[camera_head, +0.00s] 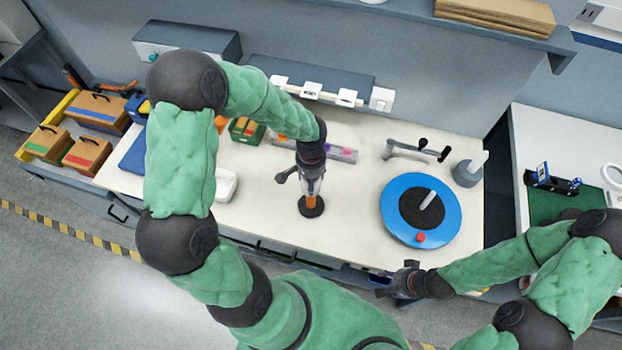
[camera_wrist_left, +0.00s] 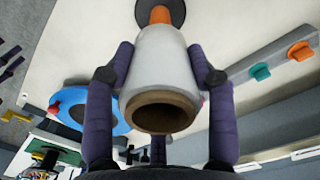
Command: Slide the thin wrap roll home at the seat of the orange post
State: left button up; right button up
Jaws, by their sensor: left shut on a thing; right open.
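The thin wrap roll (camera_wrist_left: 160,70) is pale grey-white with a brown cardboard core, its open end facing the left wrist camera. My left gripper (camera_head: 311,182) is shut on it; its purple fingers (camera_wrist_left: 160,85) press both sides. The orange post (camera_head: 310,201) stands on a round black base (camera_head: 312,211) directly below the gripper. In the left wrist view a short length of orange post (camera_wrist_left: 160,15) shows between roll and base. The roll is in line with the post; whether the post is inside the core is hidden. My right gripper (camera_head: 402,283) is open and empty near the table's front edge.
A blue turntable (camera_head: 395,222) with a black centre, upright grey rod and red knob is right of the post. A white dish (camera_head: 226,186) lies left. A grey lever stand (camera_head: 400,149) and cartons (camera_head: 88,153) are farther out. The worktop around the base is clear.

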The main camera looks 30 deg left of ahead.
pick_arm(q)
jog(key=shift+f+b, duration=1.25)
jog(key=shift+f+b, duration=0.25)
jog(key=shift+b, duration=0.15)
dwell(0.4)
jog(key=shift+f+b, duration=1.2)
dwell(0.5)
jog(key=shift+f+b, duration=0.3)
jog(key=shift+b, duration=0.15)
jog(key=shift+f+b, duration=1.15)
jog(key=shift+f+b, duration=0.3)
jog(key=shift+b, duration=0.1)
dwell(0.4)
jog(key=shift+f+b, duration=0.7)
jog(key=shift+f, duration=0.05)
